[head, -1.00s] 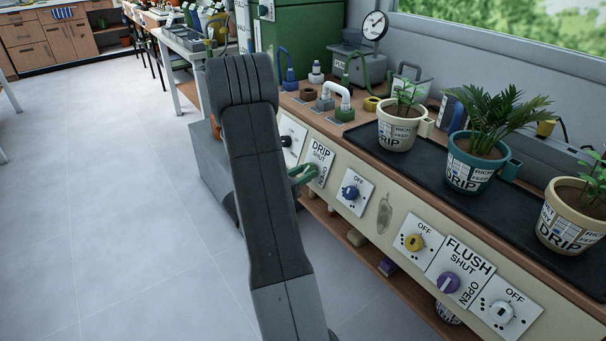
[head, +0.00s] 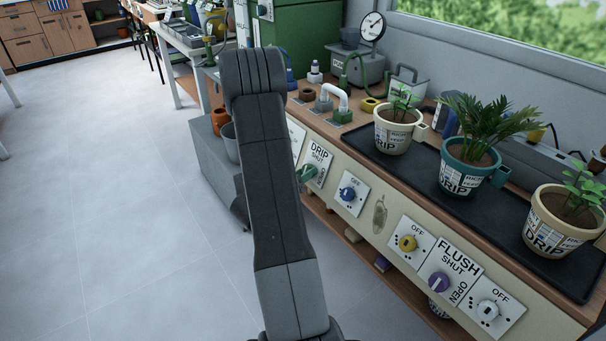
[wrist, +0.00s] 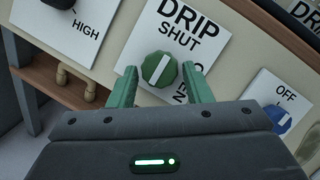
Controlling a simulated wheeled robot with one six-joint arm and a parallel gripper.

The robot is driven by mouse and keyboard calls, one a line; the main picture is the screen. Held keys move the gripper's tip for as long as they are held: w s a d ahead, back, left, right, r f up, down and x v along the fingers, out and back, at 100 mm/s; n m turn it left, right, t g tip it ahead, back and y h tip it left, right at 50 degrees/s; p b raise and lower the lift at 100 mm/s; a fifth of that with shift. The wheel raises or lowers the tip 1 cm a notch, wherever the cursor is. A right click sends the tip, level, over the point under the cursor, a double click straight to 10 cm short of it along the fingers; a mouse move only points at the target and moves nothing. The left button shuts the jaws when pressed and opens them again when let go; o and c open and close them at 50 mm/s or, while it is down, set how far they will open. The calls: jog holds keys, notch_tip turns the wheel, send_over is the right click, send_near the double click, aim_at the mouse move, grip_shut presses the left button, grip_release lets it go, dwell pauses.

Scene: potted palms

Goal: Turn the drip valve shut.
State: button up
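The drip valve is a round green knob with a white bar (wrist: 158,70) on a white plate (wrist: 205,35) marked DRIP, SHUT and OPEN. In the wrist view its bar slants from upper right to lower left, below the word SHUT. My gripper (wrist: 160,74) is open, with one green finger on each side of the knob; I cannot tell whether they touch it. In the head view the DRIP plate (head: 319,155) shows just right of my arm, which hides part of the valve area.
A blue knob marked OFF (head: 347,194) is right of the drip plate. Farther along are a yellow knob (head: 407,243) and the purple FLUSH knob (head: 438,282). A dark knob (wrist: 58,3) sits on the HIGH plate at left. Potted plants stand on a black tray (head: 424,173) above.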

jog(key=shift+o, duration=0.9)
jog(key=p+v, duration=0.1)
jog(key=v, duration=1.3)
jog(key=shift+p, duration=0.4)
jog(key=shift+w, duration=0.1)
jog(key=r+b+x, duration=0.1)
jog(key=x, duration=1.2)
jog(key=shift+w+d+f+b, duration=0.3)
jog(key=shift+f+b, duration=0.1)
jog(key=shift+f, duration=0.15)
